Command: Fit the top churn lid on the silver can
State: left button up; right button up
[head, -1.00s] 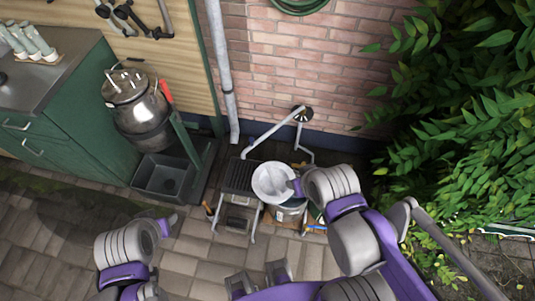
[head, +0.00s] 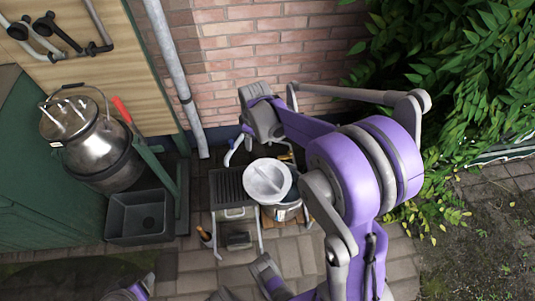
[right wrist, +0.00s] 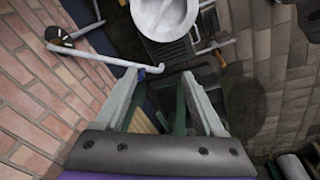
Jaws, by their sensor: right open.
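A pale round lid (head: 267,181) with a raised bar across it lies over the silver can (head: 285,210), offset toward the left. I cannot tell whether it is seated. The lid also shows at the top of the right wrist view (right wrist: 165,16). My right gripper (head: 260,118) is behind and above the lid, apart from it. In the right wrist view its fingers (right wrist: 163,98) are spread with nothing between them. My left arm's end (head: 132,291) is cut off at the bottom edge, so its fingers are unclear.
A ridged dark rack (head: 232,187) stands left of the can. A brick wall (head: 250,50) with a drainpipe (head: 175,75) is behind. Leafy bushes (head: 450,90) fill the right.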

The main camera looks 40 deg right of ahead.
jog(key=w+d+f+n+b, duration=0.1)
jog(key=w+d+f+b, duration=0.25)
jog(key=f, duration=0.65)
jog(key=n+g+b, duration=0.2)
jog(key=n+b, duration=0.1)
send_near(268, 161)
pick_arm(q)
notch_tip(268, 161, down, 12)
jog(key=w+b, duration=0.1)
jog(key=b, duration=0.1)
jog(key=shift+b, duration=0.3)
pick_arm(e)
jog(key=f, duration=1)
jog(key=shift+s+d+f, duration=0.1)
jog(key=shift+d, duration=0.1)
grip_shut()
pick_arm(q)
jog(key=shift+r, duration=0.1)
pick_arm(e)
jog(key=shift+r+p, duration=2.3)
jog(key=shift+r, duration=2.75)
pick_arm(q)
jog(key=r, duration=0.5)
jog(key=shift+s+r, duration=0.1)
jog(key=shift+s, duration=0.25)
